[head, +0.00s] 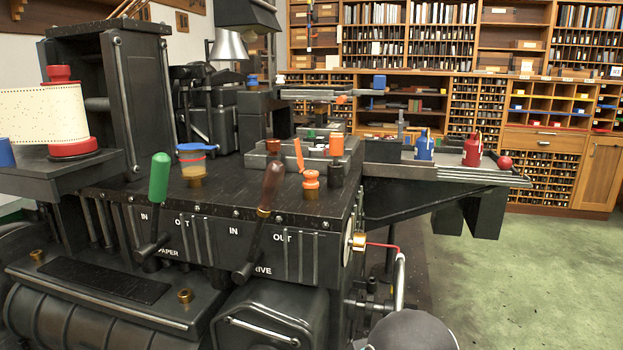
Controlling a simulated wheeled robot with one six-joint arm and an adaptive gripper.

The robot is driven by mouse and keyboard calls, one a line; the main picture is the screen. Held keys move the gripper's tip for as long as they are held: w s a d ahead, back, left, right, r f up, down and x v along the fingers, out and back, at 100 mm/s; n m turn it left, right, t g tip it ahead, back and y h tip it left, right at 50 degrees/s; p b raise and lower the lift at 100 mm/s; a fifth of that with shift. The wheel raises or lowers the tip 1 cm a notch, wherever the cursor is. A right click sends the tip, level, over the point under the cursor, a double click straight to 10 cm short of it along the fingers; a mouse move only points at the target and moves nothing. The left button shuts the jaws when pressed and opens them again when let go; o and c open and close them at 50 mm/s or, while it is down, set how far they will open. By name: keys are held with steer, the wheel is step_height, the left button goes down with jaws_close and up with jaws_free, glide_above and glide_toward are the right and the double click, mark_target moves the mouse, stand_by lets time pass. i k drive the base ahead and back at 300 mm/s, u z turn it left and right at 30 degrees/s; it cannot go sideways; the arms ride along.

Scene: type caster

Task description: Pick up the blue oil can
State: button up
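The blue oil can (424,147) stands upright on the shelf-like right end of the black machine. It is small in the head view, with a pale marking on its side. A similar red oil can (472,151) stands to its right, a short gap apart.
A red ball-shaped knob (505,163) is right of the red can. The black machine (110,215) fills the left and middle, with a green-handled lever (159,180) and a brown-handled lever (270,190) in front. Wooden shelves (545,140) line the back. Green floor (550,270) is clear at right.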

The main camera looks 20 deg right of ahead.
mark_target(422, 153)
steer(key=z, duration=2.7)
steer(key=i, duration=2)
steer(key=u, duration=2.3)
